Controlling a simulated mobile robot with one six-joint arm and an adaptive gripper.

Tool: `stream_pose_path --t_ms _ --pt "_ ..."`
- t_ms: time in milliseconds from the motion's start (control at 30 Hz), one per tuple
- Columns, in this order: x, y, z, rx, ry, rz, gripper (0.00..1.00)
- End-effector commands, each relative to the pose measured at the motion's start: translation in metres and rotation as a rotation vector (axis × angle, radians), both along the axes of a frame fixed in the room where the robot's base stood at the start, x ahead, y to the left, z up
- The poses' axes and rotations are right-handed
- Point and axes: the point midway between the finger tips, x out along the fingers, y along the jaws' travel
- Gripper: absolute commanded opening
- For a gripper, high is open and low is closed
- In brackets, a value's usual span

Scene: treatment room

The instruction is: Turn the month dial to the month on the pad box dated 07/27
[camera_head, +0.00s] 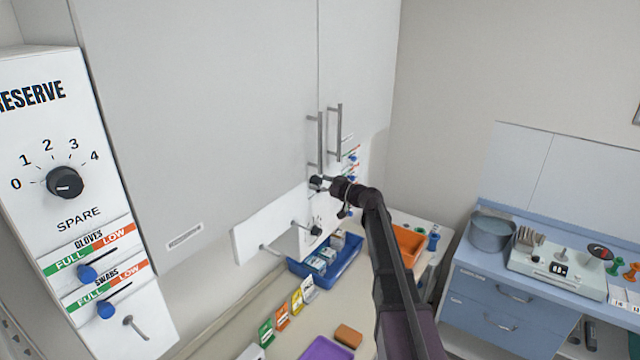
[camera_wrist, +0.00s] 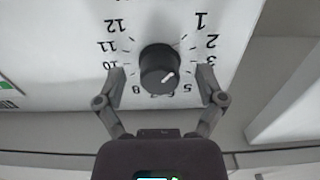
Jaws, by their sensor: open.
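The month dial (camera_wrist: 159,66) is a black round knob on a white panel, ringed by month numbers, in the wrist view. Its white pointer mark sits at the lower right of the cap, on the side of the 5. My gripper (camera_wrist: 161,77) is open, one finger on each side of the dial with a visible gap to it. The fingers cover some of the numbers. In the head view my gripper (camera_head: 330,185) is at the wall below the cabinet handles. Small boxes (camera_head: 318,262) stand in a blue bin (camera_head: 346,262); their dates are too small to read.
A wall cabinet (camera_head: 220,110) hangs above the counter. A white board with pegs (camera_head: 268,230), coloured cards (camera_head: 282,318), an orange bin (camera_head: 408,243) and a purple tray (camera_head: 325,349) are near my arm. A RESERVE panel with a knob (camera_head: 65,182) is at left.

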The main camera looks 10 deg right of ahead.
Motion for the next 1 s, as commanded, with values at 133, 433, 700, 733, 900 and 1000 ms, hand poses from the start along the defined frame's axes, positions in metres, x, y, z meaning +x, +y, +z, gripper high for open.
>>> stream_pose_path --t_ms 133,433,700,733,900,1000 --pt "0.0004 0.0001 0.0 0.0 0.0 0.0 0.89" --pt "0.0001 -0.0008 0.0 0.0 0.0 -0.001 0.38" --pt "0.0003 -0.0011 0.0001 0.001 0.001 -0.001 0.05" --pt "0.0003 -0.0011 0.0001 0.001 0.001 -0.001 0.05" --pt "0.0004 -0.0013 0.0002 0.016 0.015 -0.001 0.05" --pt "0.0004 -0.0013 0.0003 0.037 0.035 -0.001 0.05"
